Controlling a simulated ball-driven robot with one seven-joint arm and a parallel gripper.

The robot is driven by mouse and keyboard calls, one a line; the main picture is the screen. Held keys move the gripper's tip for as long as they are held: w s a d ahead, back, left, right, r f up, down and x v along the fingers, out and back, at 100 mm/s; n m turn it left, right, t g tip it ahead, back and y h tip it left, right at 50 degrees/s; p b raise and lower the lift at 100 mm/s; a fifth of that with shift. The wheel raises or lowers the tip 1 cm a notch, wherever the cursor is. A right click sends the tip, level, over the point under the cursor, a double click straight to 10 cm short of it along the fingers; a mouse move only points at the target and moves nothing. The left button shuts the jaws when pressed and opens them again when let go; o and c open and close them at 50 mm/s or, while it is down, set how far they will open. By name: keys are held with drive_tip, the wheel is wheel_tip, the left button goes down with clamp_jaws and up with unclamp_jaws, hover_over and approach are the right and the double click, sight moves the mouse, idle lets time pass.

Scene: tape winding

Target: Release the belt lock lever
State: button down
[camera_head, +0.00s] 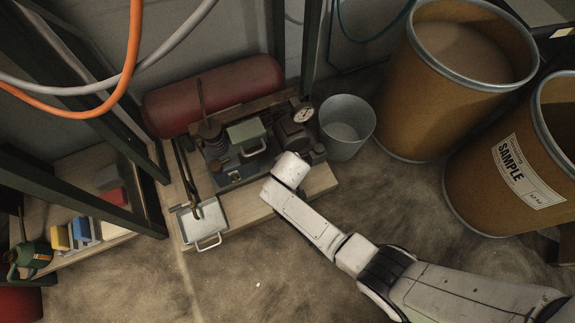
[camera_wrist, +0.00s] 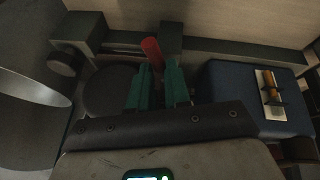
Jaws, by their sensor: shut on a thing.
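My gripper's green fingers (camera_wrist: 157,82) are closed in the wrist view, with a red-ended lever (camera_wrist: 152,50) between them. This appears to be the belt lock lever; its lower part is hidden by the fingers. In the head view my white arm reaches from the lower right to the front right of the machine (camera_head: 236,166). There my wrist hides the lever and the fingers. The machine has a round gauge (camera_head: 302,115) and a green box-like part (camera_head: 248,134) on top.
The machine stands on a low wooden board (camera_head: 262,207). A grey bucket (camera_head: 347,140) is close to its right, with large brown drums (camera_head: 440,90) beyond. A red cylinder (camera_head: 215,92) lies behind. Dark frame posts stand at left. The front floor is clear.

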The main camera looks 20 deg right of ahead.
drive_tip(key=shift+w+a+m+g+h+b, duration=0.15)
drive_tip(key=shift+m+h+b, duration=0.15)
drive_tip(key=shift+m, duration=0.4)
drive_tip(key=shift+s+a+m+g+h+b, duration=0.15)
drive_tip(key=shift+m+h+b, duration=0.15)
drive_tip(key=shift+m, duration=0.4)
drive_tip(key=shift+w+a+m+g+h+b, duration=0.15)
drive_tip(key=shift+m+h+b, duration=0.15)
drive_tip(key=shift+m, duration=0.4)
drive_tip(key=shift+r, duration=0.1)
drive_tip(key=c, duration=1.3)
unclamp_jaws()
drive_tip(key=shift+c, duration=0.2)
drive_tip(key=p+v, duration=0.6)
drive_tip(key=v, duration=0.4)
drive_tip(key=shift+s+r, duration=0.3)
drive_tip(key=shift+a, duration=0.15)
